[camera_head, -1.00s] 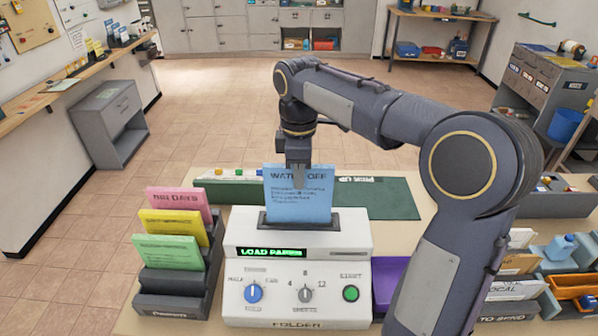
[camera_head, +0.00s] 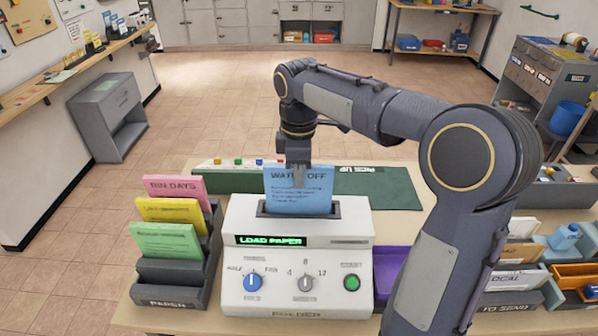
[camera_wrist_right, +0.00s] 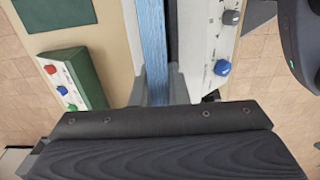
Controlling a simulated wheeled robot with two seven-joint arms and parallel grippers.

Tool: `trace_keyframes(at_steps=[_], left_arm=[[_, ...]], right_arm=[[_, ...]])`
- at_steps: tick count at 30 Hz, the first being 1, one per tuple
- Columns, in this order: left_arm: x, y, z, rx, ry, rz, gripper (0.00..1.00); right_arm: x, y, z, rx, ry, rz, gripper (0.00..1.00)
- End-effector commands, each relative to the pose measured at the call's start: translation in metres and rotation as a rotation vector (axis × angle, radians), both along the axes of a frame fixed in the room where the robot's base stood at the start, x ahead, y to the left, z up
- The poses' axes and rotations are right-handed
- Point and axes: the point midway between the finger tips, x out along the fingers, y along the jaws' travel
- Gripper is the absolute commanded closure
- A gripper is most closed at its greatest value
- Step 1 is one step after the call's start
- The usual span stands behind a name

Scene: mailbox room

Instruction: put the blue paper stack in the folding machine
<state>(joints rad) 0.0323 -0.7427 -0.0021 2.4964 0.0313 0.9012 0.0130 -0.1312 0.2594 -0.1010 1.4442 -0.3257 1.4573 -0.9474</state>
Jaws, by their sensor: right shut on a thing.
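The blue paper stack (camera_head: 299,194) stands upright, its lower edge in the dark slot on top of the white folding machine (camera_head: 296,240). My right gripper (camera_head: 298,178) is shut on the upper edge of the stack. In the right wrist view the stack (camera_wrist_right: 152,40) runs as a blue band between the fingers (camera_wrist_right: 160,85), beside the machine (camera_wrist_right: 208,35). The machine's display (camera_head: 270,240) reads LOAD PAPER. How deep the stack sits in the slot is hidden. My left gripper is not in view.
A dark paper rack (camera_head: 172,292) left of the machine holds pink, yellow and green stacks. A green mat (camera_head: 375,190) lies behind the machine. A purple tray (camera_head: 391,268) is at its right, partly behind my right arm. Sorting trays (camera_head: 510,300) stand at the far right.

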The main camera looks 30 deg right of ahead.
Motion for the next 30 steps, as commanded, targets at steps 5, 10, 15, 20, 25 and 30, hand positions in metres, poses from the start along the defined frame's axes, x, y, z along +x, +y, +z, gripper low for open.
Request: trace_keyframes(at_steps=[5,10,15,20,25,30], left_arm=[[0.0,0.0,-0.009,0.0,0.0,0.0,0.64],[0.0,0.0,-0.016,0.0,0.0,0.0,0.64],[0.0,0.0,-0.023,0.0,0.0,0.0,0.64],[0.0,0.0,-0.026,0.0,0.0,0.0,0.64],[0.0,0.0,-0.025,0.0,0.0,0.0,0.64],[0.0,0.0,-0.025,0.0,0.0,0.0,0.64]], right_arm=[[0.0,0.0,-0.013,0.0,0.0,0.0,1.0],[0.0,0.0,-0.025,0.0,0.0,0.0,1.0],[0.0,0.0,-0.037,0.0,0.0,0.0,1.0],[0.0,0.0,-0.041,0.0,-0.001,0.0,1.0],[0.0,0.0,-0.041,0.0,-0.001,0.0,1.0],[0.0,0.0,-0.041,0.0,-0.001,0.0,0.65]])
